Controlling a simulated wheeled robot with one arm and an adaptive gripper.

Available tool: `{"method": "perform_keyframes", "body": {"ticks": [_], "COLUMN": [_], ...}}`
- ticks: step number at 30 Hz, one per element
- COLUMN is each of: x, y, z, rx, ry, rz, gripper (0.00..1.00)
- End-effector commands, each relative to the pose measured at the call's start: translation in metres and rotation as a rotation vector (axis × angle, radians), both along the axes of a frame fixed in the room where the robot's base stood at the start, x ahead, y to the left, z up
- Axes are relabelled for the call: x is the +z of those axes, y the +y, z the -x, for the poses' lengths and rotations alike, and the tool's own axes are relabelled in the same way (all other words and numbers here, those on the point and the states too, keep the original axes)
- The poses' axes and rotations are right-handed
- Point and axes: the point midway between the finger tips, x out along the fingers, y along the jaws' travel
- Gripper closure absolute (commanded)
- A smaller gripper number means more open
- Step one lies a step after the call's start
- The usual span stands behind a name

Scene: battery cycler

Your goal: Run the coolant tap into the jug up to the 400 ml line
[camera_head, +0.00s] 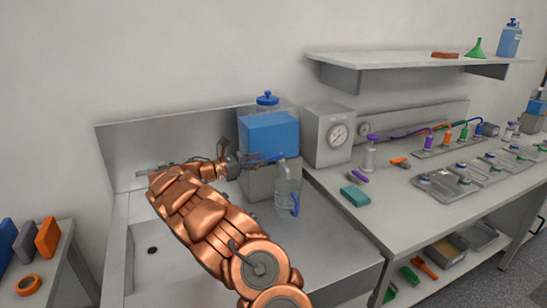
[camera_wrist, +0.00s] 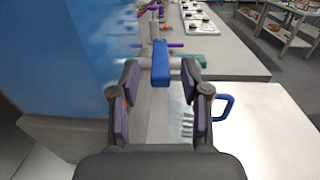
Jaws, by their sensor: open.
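The coolant tank (camera_head: 268,133) holds blue liquid and stands on a grey block at the back of the steel sink unit. Its tap has a blue lever (camera_wrist: 160,62), which stands between and just beyond my fingertips in the wrist view. My gripper (camera_head: 250,161) is open beside the tank's front; in the wrist view its two dark pads (camera_wrist: 160,88) are apart with nothing held. The clear jug (camera_head: 284,184) with a blue handle (camera_wrist: 226,106) stands below the tap. I see no coloured liquid in the jug; the stream cannot be made out.
The sink drain (camera_head: 152,250) lies left of my arm. A bench to the right carries a gauge box (camera_head: 328,134), a teal block (camera_head: 355,195) and several coloured clamps. A side table at left holds an orange tape roll (camera_head: 28,284). The steel surface before the jug is clear.

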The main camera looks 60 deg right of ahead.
Motion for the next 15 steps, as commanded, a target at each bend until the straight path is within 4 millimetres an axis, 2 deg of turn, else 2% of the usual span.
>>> {"method": "perform_keyframes", "body": {"ticks": [9, 15], "x": [0.003, 0.002], "y": [-0.038, -0.051], "z": [0.021, 0.028], "rx": [0.002, 0.003], "ry": [-0.001, -0.001], "rz": [0.000, 0.000], "gripper": [0.54, 0.54]}}
